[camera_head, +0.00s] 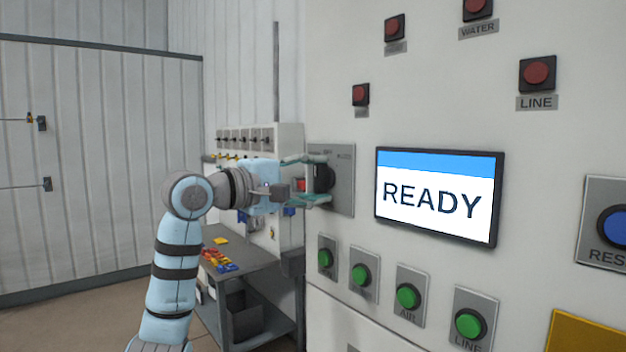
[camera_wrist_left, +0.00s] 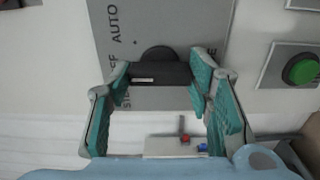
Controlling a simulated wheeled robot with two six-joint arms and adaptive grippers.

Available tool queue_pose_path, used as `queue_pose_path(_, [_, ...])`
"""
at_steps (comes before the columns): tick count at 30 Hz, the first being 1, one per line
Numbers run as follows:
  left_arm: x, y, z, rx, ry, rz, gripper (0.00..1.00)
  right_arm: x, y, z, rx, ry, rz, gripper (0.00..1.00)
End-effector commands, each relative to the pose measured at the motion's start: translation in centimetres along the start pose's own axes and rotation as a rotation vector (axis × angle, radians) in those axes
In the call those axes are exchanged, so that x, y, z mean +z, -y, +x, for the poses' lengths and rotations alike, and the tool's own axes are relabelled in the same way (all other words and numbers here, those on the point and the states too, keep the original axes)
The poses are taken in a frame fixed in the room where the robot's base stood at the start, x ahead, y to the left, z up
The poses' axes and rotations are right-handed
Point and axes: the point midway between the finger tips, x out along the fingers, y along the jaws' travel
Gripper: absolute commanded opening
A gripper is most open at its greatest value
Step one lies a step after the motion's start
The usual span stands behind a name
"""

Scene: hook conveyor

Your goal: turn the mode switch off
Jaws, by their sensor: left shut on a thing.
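The mode switch is a black rotary knob (camera_head: 324,177) on a grey plate (camera_head: 345,190), left of the screen on the white panel. My left gripper (camera_head: 318,181) reaches it from the left, with its teal fingers around the knob. In the left wrist view, the gripper (camera_wrist_left: 160,75) is shut on the knob's bar (camera_wrist_left: 160,71), one finger at each end. The bar lies across the picture, with a white mark on its left part. The label AUTO shows on the plate (camera_wrist_left: 175,25); the lettering below it is partly covered by a finger. My right gripper is not in view.
The screen (camera_head: 438,195) reads READY. Green buttons (camera_head: 408,296) sit below it and red buttons (camera_head: 537,73) above. A blue reset button (camera_head: 615,227) is at the right. A dark bench (camera_head: 245,268) with small coloured parts stands behind my left arm.

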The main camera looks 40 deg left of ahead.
Motion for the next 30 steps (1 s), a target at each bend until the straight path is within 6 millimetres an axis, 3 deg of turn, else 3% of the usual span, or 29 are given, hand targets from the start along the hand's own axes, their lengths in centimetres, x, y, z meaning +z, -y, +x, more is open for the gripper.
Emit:
queue_pose_path(1, [0.0, 0.1, 0.0, -0.001, 0.000, 0.000, 0.51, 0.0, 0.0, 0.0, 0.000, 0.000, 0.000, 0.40])
queue_pose_path(4, [0.0, 0.1, 0.0, -0.001, 0.000, -0.001, 0.67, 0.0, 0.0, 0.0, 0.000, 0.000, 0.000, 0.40])
queue_pose_path(14, [0.0, 0.0, -0.3, 0.000, -0.001, 0.000, 0.67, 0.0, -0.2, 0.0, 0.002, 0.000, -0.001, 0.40])
queue_pose_path(24, [-0.3, 0.1, -6.6, -0.003, -0.006, 0.002, 0.67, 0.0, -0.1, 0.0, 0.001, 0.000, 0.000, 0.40])
queue_pose_path(30, [-0.1, 0.0, -7.6, -0.001, 0.000, -0.001, 0.67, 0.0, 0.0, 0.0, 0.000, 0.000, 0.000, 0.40])
